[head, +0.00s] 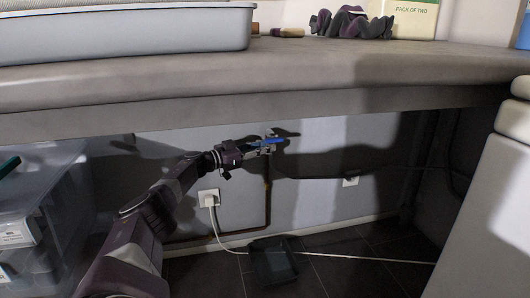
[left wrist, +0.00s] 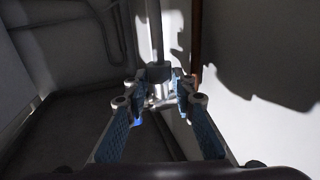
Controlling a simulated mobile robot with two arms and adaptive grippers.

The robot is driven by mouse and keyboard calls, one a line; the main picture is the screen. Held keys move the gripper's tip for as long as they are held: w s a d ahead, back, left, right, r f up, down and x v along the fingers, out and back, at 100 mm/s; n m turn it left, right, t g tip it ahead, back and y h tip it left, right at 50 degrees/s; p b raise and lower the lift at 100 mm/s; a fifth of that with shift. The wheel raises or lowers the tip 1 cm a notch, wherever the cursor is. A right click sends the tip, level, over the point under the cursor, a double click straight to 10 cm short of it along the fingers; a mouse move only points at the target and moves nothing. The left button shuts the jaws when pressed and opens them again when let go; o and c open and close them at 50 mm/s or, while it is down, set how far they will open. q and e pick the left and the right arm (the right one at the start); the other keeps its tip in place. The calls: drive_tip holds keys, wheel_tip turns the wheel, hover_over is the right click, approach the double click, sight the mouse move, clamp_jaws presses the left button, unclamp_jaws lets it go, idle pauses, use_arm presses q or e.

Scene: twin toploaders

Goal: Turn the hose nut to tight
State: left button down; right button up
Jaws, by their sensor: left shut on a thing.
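My left gripper (head: 272,145) reaches in under the counter to the wall tap, where the hose joins. In the left wrist view my left gripper (left wrist: 157,84) has its blue-padded fingers closed on the hose nut (left wrist: 156,70), a dark grey collar. A grey hose (left wrist: 155,28) runs from the nut toward the top of that view. Shiny metal of the tap (left wrist: 160,94) shows between the fingers, with a small blue part (left wrist: 137,122) beside it. In the head view the fingers cover the nut. How tight the nut is cannot be seen. My right gripper is not in view.
The counter (head: 300,68) overhangs my left arm. Clear plastic boxes (head: 60,190) stand at left and a white appliance (head: 490,210) at right. A pipe (head: 267,205) and a plugged socket (head: 208,197) are on the wall. A dark tray (head: 272,262) and a white cable (head: 370,258) lie below.

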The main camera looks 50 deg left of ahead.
use_arm(q)
drive_tip(key=shift+f, duration=0.15)
idle(0.4)
drive_tip(key=c, duration=1.6)
unclamp_jaws()
drive_tip(key=s, duration=0.3)
drive_tip(key=s+a, duration=0.1)
drive_tip(key=s, duration=0.3)
drive_tip(key=s+a, duration=0.1)
drive_tip(key=s, duration=0.3)
drive_tip(key=shift+s, duration=0.25)
drive_tip(key=shift+s, duration=0.1)
